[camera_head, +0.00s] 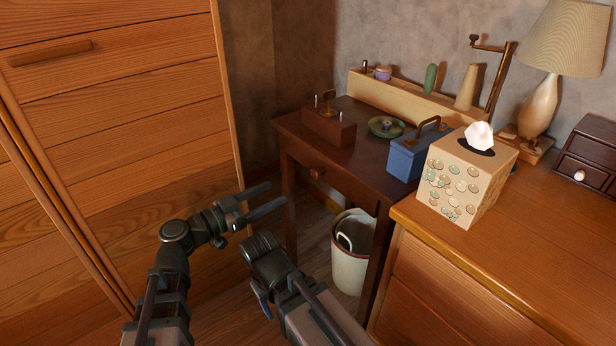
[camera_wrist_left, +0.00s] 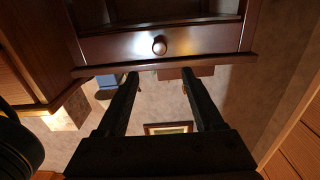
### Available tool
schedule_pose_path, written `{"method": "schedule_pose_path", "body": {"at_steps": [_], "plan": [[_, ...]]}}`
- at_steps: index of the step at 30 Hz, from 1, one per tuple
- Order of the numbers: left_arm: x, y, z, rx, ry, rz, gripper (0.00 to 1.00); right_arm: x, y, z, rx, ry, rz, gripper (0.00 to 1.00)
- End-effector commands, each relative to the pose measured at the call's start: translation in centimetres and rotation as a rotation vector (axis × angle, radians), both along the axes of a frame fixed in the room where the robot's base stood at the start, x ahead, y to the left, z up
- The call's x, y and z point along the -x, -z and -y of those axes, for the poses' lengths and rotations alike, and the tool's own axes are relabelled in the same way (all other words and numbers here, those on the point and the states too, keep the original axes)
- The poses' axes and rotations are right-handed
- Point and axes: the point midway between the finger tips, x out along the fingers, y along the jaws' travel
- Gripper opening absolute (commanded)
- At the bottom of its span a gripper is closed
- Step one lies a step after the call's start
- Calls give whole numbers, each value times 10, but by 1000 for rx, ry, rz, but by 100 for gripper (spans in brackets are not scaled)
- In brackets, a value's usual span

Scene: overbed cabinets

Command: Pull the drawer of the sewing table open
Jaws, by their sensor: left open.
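The dark brown sewing table (camera_head: 372,168) stands against the back wall. Its drawer front (camera_head: 340,187) lies under the tabletop and looks shut, with a small round knob (camera_head: 316,173). In the left wrist view the drawer front (camera_wrist_left: 110,47) and its shiny knob (camera_wrist_left: 159,46) show beyond the fingers, upside down. My left gripper (camera_head: 277,194) is open and empty, in front of the drawer and apart from the knob. In the wrist view its two fingers (camera_wrist_left: 158,85) are spread, with the knob roughly in line with the gap.
A white bin (camera_head: 351,262) stands under the table. A tall wooden cabinet (camera_head: 130,110) is on the left. A wooden dresser (camera_head: 500,262) with a tissue box (camera_head: 449,187) is on the right. A blue box (camera_head: 404,160) and a wooden box (camera_head: 328,127) sit on the tabletop.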

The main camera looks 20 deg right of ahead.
Motion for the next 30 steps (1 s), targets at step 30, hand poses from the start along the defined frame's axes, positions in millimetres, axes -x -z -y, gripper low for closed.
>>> {"method": "schedule_pose_path", "body": {"at_steps": [30], "plan": [[-46,0,113,-1,1,-1,69,0,0,0,0,0,0,62]]}}
